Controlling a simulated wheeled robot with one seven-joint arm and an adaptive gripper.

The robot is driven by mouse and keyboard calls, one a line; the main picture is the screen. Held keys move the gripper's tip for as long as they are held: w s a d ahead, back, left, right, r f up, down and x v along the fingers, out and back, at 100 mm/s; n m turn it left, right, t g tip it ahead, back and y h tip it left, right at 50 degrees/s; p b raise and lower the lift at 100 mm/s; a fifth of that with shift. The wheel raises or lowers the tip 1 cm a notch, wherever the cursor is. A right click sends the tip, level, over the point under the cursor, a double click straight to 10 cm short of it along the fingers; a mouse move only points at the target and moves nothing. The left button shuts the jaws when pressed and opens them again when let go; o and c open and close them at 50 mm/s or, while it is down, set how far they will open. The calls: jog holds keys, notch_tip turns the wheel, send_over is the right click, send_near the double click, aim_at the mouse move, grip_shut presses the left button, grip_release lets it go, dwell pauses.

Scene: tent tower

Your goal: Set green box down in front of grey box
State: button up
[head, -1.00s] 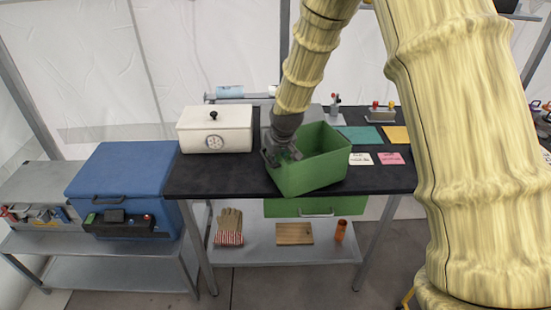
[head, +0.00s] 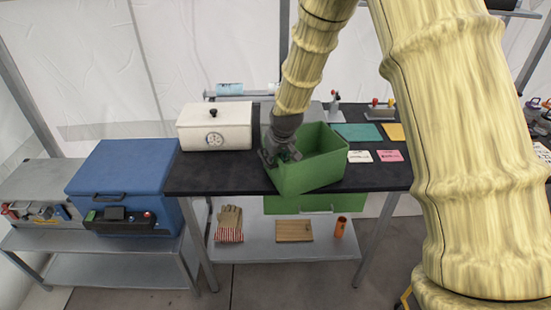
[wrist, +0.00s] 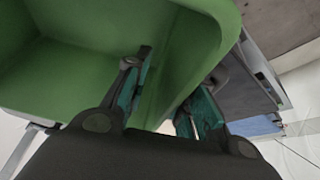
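The green box (head: 308,174) is an open-topped bin at the front edge of the black table, turned at an angle. Its near bottom edge is around the table's front edge; I cannot tell whether it touches the top. My gripper (head: 281,156) is at its left wall, and the wrist view shows the two fingers (wrist: 168,105) on either side of that wall, gripping it. The grey box (head: 311,111) is behind the green box, mostly hidden by it and my arm.
A white lidded box (head: 214,134) stands left on the table (head: 220,178). Cards and teal and yellow sheets (head: 358,132) lie to the right. A green drawer (head: 345,203) hangs below the tabletop. A blue box (head: 122,178) stands on a lower bench at left.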

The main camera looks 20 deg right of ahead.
jog(key=shift+r, duration=0.15)
jog(key=b+v, duration=0.2)
jog(key=v, duration=1)
jog(key=shift+b, duration=0.35)
